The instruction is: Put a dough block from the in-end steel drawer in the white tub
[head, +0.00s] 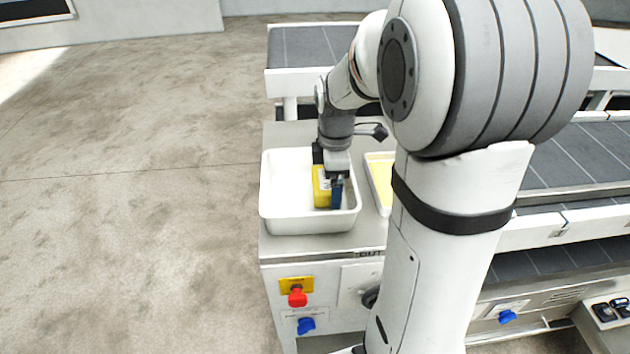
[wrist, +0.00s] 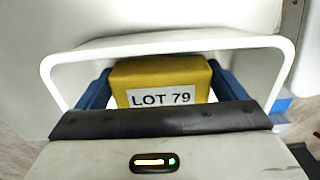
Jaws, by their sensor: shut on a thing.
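The white tub (head: 285,221) stands on the near left end of the steel machine in the head view. Its rim also shows in the wrist view (wrist: 170,41). My gripper (head: 326,190) points down inside the tub's outline. It is shut on a yellow dough block (head: 320,188); the block (wrist: 161,77) sits between the blue fingers in the wrist view and bears a white label reading LOT 79. I cannot tell whether the block touches the tub floor. No other block shows in the tub. The in-end steel drawer cannot be made out.
A shallow tray with yellow content (head: 380,180) stands just right of the tub, partly behind my arm. A red knob (head: 297,297) and a blue knob (head: 306,325) stick out of the panel below. Grey belts run behind and right. The floor at left is clear.

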